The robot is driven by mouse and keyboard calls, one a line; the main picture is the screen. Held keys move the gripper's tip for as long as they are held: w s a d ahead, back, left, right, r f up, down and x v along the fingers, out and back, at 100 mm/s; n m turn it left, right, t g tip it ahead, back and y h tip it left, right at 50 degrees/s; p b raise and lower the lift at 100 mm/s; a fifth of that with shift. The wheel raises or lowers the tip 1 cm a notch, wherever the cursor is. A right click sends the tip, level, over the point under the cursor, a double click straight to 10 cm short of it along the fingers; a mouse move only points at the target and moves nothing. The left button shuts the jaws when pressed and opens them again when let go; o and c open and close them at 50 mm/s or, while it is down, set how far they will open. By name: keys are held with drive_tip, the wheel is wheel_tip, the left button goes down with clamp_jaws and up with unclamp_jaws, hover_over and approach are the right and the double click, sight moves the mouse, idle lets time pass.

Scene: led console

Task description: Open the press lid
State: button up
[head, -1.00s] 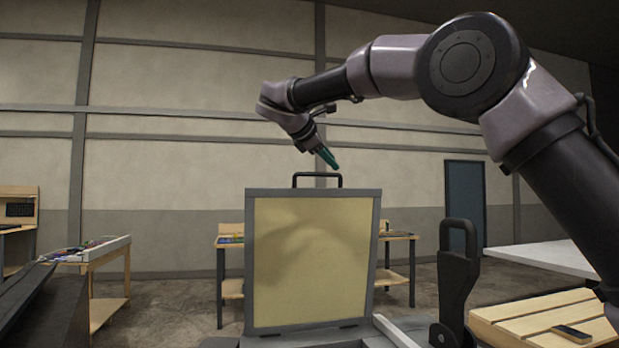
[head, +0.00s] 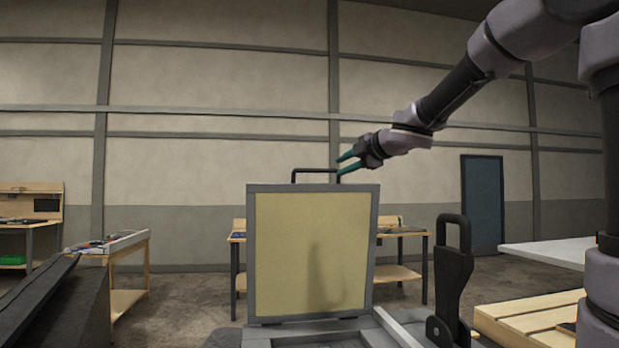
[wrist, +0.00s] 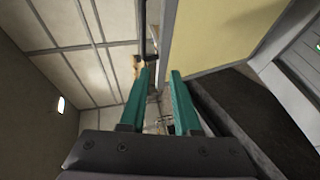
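The press lid (head: 310,255), a grey-framed panel with a yellowish inner face, stands raised and nearly upright on the press base (head: 392,328). Its dark handle (head: 313,171) sticks up from the top edge. My gripper (head: 341,165) is at the right end of this handle, its two green fingers spread and pointing left. I cannot tell if a finger touches the handle. In the wrist view the green fingers (wrist: 161,75) are apart with nothing held between them, and the lid's yellow face (wrist: 215,35) lies to the right.
A black upright latch lever (head: 452,265) stands right of the lid. A slatted wooden surface (head: 525,318) and a white tabletop (head: 545,252) are on the right. Workbenches (head: 130,245) stand at the back left and behind the lid.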

drive_tip(key=x, duration=1)
drive_tip(key=shift+w+a, duration=0.15)
drive_tip(key=shift+a, duration=0.2)
drive_tip(key=shift+f, duration=0.1)
clamp_jaws()
idle(0.8)
unclamp_jaws()
